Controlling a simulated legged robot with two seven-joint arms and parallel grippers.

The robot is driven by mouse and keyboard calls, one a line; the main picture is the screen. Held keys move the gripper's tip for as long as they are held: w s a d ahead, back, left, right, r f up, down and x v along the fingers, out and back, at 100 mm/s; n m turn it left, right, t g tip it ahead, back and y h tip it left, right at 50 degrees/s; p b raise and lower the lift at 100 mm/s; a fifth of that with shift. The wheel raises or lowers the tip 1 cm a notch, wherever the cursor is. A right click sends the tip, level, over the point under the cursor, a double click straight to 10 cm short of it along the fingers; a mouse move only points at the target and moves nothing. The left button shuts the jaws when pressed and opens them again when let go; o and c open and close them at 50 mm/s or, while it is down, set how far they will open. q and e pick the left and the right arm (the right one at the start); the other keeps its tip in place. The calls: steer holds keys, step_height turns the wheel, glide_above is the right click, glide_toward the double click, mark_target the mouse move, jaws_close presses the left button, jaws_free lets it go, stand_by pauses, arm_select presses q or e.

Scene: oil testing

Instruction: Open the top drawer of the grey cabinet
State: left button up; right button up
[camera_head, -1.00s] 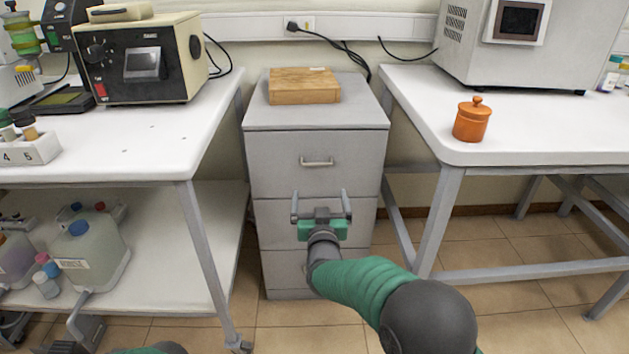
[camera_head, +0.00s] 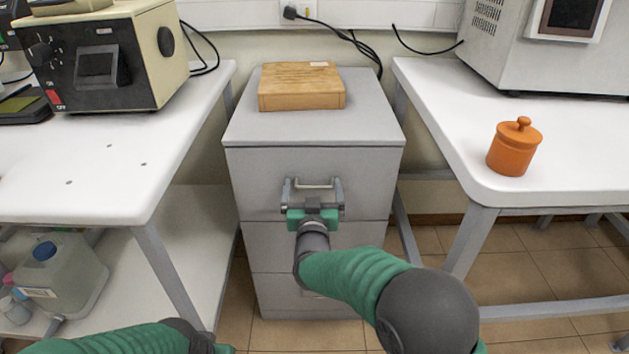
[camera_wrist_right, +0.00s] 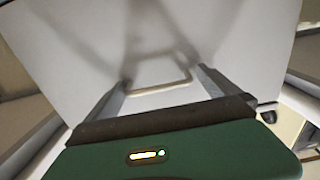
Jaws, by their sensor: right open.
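The grey cabinet (camera_head: 371,118) stands between two white tables. Its top drawer (camera_head: 370,178) is shut, its front level with the drawers below. A pale metal bar handle (camera_head: 313,183) is on that drawer front. My right gripper (camera_head: 312,181) is open in front of the handle, one finger on each side. The right wrist view shows the handle (camera_wrist_right: 158,88) between and slightly beyond the two open fingers (camera_wrist_right: 163,76). I cannot tell whether they touch it. My left arm shows at the bottom left edge; its gripper fingers are not visible.
A wooden box (camera_head: 301,88) lies on the cabinet. An orange lidded jar (camera_head: 514,147) stands on the right table (camera_head: 560,187). The left table (camera_head: 110,195) carries a beige instrument (camera_head: 140,60); a jug (camera_head: 62,280) is on its lower shelf. Table edges flank the cabinet closely.

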steer(key=shift+s+a, duration=0.1)
steer(key=shift+c, duration=0.3)
steer(key=shift+d, duration=0.25)
steer(key=c, duration=0.7)
steer(key=shift+a, duration=0.15)
steer(key=c, duration=1)
steer(key=shift+c, duration=0.3)
steer(key=shift+s+f, duration=0.1)
